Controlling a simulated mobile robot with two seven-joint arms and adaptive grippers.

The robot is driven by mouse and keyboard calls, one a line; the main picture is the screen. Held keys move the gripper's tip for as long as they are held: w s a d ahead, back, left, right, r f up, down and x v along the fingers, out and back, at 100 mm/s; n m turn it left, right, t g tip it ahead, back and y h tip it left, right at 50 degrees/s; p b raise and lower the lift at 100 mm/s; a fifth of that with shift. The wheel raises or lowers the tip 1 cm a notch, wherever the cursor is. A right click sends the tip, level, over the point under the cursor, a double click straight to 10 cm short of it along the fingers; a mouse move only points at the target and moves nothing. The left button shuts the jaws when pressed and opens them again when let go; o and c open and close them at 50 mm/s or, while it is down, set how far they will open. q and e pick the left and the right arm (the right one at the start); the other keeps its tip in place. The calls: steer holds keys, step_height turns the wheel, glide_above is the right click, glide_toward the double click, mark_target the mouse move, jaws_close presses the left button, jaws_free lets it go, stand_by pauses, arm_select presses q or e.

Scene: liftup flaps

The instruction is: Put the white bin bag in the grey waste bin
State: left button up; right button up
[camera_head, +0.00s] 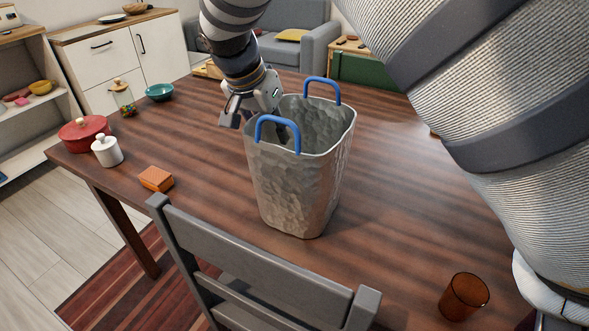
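The grey waste bin (297,190) stands upright on the wooden table. It has a dented, shiny wall and two blue handles, one at the near left rim and one at the far rim. I see no white bin bag. The bin's floor is hidden.
An orange-brown block (156,179), a white lidded jar (107,151), a red pot (84,133), a glass jar (123,98) and a teal bowl (160,92) stand at the left. A brown cup (463,297) stands front right. A grey chair (250,265) blocks the front edge.

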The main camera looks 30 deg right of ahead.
steer(key=shift+f, duration=0.2)
stand_by(0.5)
steer(key=shift+c, duration=0.6)
jaws_close()
